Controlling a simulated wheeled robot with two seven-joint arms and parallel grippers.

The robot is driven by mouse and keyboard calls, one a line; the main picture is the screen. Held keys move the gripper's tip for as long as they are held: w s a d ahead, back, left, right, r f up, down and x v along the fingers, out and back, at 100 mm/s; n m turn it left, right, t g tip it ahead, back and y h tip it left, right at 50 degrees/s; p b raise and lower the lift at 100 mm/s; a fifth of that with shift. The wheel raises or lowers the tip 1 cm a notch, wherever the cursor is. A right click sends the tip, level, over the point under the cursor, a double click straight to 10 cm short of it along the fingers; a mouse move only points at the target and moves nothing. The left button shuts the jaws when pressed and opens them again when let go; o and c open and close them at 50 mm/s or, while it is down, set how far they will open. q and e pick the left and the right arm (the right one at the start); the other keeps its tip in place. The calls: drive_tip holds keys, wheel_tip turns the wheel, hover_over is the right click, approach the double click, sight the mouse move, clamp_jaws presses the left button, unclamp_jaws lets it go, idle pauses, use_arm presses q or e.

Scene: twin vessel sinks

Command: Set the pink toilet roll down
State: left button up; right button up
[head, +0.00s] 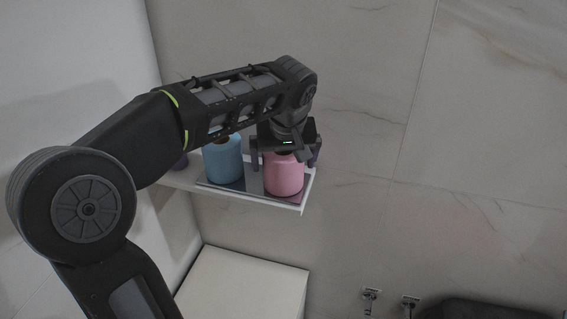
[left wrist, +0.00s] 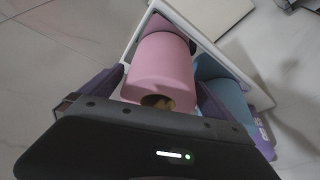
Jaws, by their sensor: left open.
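The pink toilet roll (head: 284,176) stands upright on a dark tray (head: 250,184) on a small white wall shelf (head: 301,209), near the shelf's right end. My left gripper (head: 285,160) is directly above the roll, pointing down, with its fingers open on either side of it. In the left wrist view the pink roll (left wrist: 163,72) shows between the two spread purple fingers (left wrist: 157,98), with its cardboard core facing the camera. Whether a finger touches the roll is hard to tell. My right gripper is not in view.
A blue roll (head: 223,160) stands left of the pink one on the same tray and shows close to a finger in the left wrist view (left wrist: 222,84). A purple object (head: 181,162) is partly hidden behind my arm. A white box-like surface (head: 245,284) is below the shelf.

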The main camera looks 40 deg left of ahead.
sight(286, 159)
use_arm(q)
drive_tip(key=v, duration=0.7)
drive_tip(key=shift+b, duration=0.4)
drive_tip(key=p+v, duration=0.2)
drive_tip(key=v, duration=0.1)
drive_tip(key=shift+r, duration=0.2)
drive_tip(key=shift+s+d+r, duration=0.1)
drive_tip(key=shift+d+r, duration=0.05)
drive_tip(key=shift+r, duration=0.05)
